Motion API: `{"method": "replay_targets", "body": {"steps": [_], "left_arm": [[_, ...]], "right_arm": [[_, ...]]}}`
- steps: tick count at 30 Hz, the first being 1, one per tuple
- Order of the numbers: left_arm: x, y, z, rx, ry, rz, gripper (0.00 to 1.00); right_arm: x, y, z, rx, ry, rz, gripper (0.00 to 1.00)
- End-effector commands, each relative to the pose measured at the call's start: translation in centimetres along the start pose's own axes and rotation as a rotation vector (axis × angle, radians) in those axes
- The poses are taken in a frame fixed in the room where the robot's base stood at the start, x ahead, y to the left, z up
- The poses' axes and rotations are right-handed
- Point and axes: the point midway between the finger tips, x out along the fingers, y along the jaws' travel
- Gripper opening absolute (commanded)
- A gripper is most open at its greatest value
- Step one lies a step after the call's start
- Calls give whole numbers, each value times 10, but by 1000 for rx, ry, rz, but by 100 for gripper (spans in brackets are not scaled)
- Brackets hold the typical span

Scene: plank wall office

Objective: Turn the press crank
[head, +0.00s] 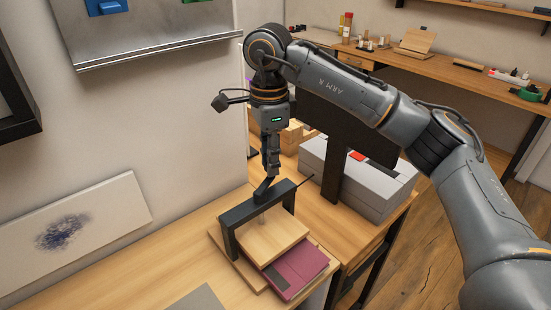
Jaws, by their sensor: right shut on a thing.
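The book press (231,236) stands on the wooden worktop at lower centre. It has a black arch-shaped frame, a wooden pressing plate (264,240) and a wooden base. A purple book (299,270) lies under the plate and sticks out at the front right. My right gripper (267,180) points down over the top bar, shut on the crank. Its fingers hide the held part and the crank's middle. My left gripper is out of view.
Grey boxes (375,200) and a dark panel (345,127) stand behind right of the press. A white board with a blue blot (70,229) leans on the wall at left. A grey sheet (199,298) lies in front. The worktop left of the press is clear.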

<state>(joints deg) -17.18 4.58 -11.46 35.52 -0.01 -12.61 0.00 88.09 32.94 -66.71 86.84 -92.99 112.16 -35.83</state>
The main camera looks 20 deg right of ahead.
Motion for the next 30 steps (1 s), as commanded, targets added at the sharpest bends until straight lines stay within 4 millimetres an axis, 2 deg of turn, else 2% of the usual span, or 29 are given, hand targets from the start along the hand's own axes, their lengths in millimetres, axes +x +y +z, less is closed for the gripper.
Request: {"method": "replay_targets", "body": {"steps": [15,22,30], "left_arm": [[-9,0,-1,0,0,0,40],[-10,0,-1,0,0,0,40],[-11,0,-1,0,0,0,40]], "right_arm": [[-2,-12,19,-456,0,-5,0],[-2,-14,25,-588,-1,-5,0],[-2,-14,28,-661,-1,-5,0]]}}
